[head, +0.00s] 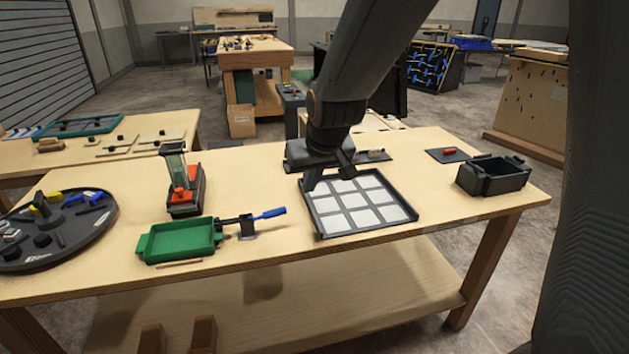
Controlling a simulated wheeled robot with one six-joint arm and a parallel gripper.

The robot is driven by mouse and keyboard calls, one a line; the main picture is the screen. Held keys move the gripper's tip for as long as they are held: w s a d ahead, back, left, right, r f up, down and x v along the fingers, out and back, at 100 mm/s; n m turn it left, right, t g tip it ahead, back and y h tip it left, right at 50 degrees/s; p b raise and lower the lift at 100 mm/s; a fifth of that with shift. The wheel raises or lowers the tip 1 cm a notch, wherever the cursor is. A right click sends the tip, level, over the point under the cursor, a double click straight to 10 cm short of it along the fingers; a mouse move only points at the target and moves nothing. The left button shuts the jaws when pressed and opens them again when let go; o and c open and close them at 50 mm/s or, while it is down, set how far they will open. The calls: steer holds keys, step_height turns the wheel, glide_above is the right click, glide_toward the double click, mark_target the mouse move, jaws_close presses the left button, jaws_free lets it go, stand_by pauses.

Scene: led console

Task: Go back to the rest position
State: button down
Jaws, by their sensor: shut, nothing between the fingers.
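My gripper (328,178) hangs from my dark arm, over the back left part of a dark-rimmed tray (318,222) with a grid of pale square panels. The gripper is shut with nothing between its fingers. I cannot tell whether the fingertips touch the tray or stay above it. The gripper hides the tray's back left corner. The rest position itself is not marked in view.
The wooden table (340,258) also holds a green tray (181,240), a blue-handled tool (268,213), a red-and-black device (184,190), a round dark tray (78,245) and a black bin (497,177). A red piece (449,151) lies on a dark mat.

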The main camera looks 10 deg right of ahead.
steer(key=s+d+f+m+g, duration=0.1)
steer(key=s+d+f, duration=0.3)
steer(key=s, duration=0.5)
steer(key=s+d+f+m+g+h, duration=0.1)
steer(key=s+d+f+g, duration=0.2)
steer(key=s+d, duration=0.3)
steer(key=s, duration=0.4)
steer(key=shift+s+f+g, duration=0.3)
steer(key=shift+f, duration=0.05)
